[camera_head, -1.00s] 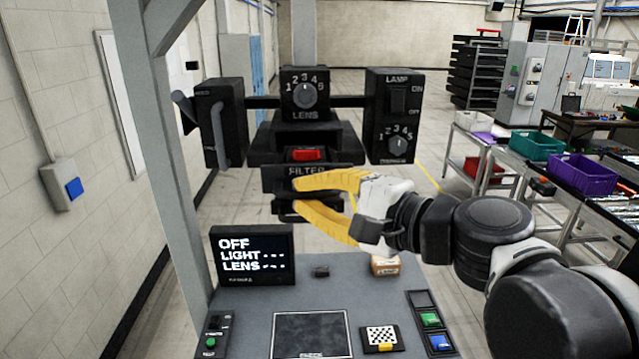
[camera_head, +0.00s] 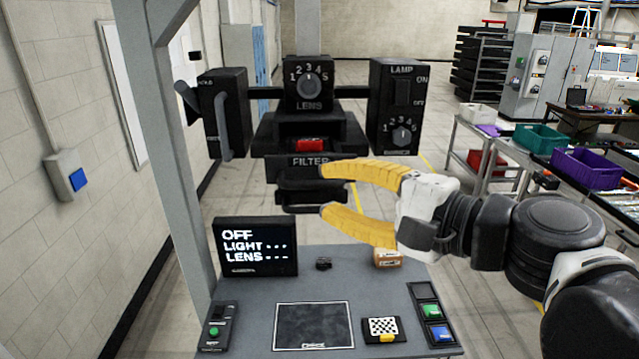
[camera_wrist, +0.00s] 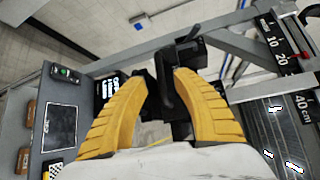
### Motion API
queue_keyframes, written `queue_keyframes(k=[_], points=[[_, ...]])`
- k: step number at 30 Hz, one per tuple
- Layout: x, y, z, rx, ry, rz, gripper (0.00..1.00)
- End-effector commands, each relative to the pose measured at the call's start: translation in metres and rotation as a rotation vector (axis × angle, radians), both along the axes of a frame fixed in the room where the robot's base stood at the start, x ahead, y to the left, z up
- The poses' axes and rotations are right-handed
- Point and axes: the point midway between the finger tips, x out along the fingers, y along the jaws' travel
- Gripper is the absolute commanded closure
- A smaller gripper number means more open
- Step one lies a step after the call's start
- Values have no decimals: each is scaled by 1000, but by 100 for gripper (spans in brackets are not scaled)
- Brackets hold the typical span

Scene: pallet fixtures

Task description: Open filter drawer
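The filter drawer (camera_head: 311,162) is a black unit marked FILTER below the lens box. A dark handle (camera_head: 312,196) sticks out under the label toward me. A red block (camera_head: 309,145) shows in the recess above the label. My gripper (camera_head: 323,190) has yellow fingers, spread apart, just right of the handle, with nothing visible held between them. In the wrist view the two fingers (camera_wrist: 160,82) are apart, with a black bar-shaped part (camera_wrist: 166,85) between and beyond their tips. I cannot tell whether either finger touches it.
Lens dial box (camera_head: 308,83) and lamp box (camera_head: 396,108) stand above and to the right. A screen (camera_head: 255,247) reading OFF, a small tan box (camera_head: 387,258) and a checkered plate (camera_head: 382,329) are on the grey table (camera_head: 245,325). A grey post rises at left.

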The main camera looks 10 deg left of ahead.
Motion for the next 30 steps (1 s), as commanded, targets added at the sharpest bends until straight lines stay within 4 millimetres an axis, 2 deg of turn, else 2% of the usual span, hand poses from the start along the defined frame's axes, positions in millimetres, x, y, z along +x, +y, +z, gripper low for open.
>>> queue_keyframes(k=[3,10,15,24,26,28,29,30], points=[[-12,-26,4,-1,0,-7,66],[-29,-55,9,-1,0,-4,66],[-34,-62,11,0,0,-1,66],[-34,-62,9,-3,-1,1,66],[-35,-62,1,-15,-2,0,66],[-35,-64,-23,-52,-8,-2,66],[-36,-66,-38,-77,-11,-4,66],[-36,-68,-61,-119,-17,-5,66]])
